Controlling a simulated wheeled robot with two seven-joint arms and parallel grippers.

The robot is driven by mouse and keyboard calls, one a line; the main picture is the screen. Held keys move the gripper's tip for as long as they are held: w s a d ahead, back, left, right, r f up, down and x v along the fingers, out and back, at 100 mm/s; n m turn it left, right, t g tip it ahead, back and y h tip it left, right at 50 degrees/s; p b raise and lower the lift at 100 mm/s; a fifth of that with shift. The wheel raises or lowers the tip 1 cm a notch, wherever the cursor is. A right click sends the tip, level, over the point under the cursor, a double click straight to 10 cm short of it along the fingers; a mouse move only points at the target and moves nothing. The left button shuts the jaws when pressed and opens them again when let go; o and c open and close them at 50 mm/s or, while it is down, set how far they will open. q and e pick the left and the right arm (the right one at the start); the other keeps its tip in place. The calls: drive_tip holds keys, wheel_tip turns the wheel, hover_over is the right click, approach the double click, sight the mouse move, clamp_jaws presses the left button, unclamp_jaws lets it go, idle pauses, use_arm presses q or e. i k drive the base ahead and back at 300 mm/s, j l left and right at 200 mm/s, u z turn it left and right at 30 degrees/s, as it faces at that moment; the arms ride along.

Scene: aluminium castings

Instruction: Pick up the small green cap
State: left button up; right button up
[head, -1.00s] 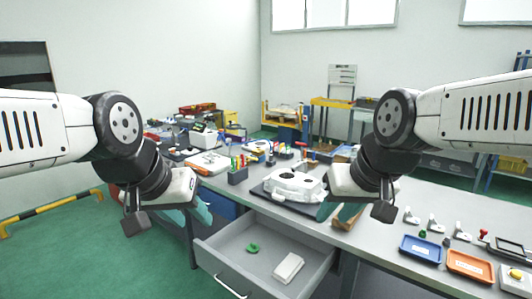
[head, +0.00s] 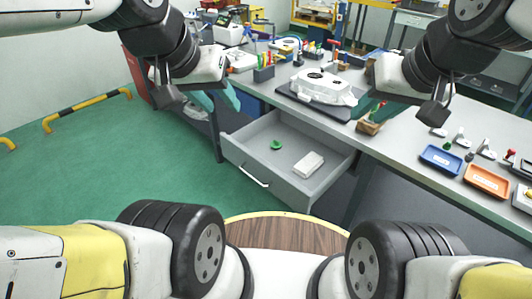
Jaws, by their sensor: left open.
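A small green object (head: 277,145), which looks like the green cap, lies on the floor of the open grey drawer (head: 241,150), towards its left side. A second, tiny green piece (head: 447,145) is on the bench by the blue tray; it is too small to make out. My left gripper (head: 220,100) is open and empty, its teal fingers pointing down, above and left of the drawer in the picture. My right gripper (head: 371,108) is by the bench's front edge, right of the drawer; its teal fingers are mostly hidden, and I cannot see their gap.
A white block (head: 308,165) lies in the drawer, right of the green object. A white casting (head: 324,88) sits on a dark mat on the bench (head: 407,147) above. Blue (head: 441,159) and orange (head: 487,181) trays stand at right.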

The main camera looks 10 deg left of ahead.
sight(275, 144)
drive_tip(key=i+j, duration=0.15)
drive_tip(key=j, duration=0.2)
drive_tip(key=i+j, duration=0.2)
drive_tip(key=i+j+z, duration=0.1)
drive_tip(key=j, duration=0.35)
drive_tip(key=i+j, duration=0.2)
drive_tip(key=j+z, duration=0.05)
drive_tip(key=j, duration=0.05)
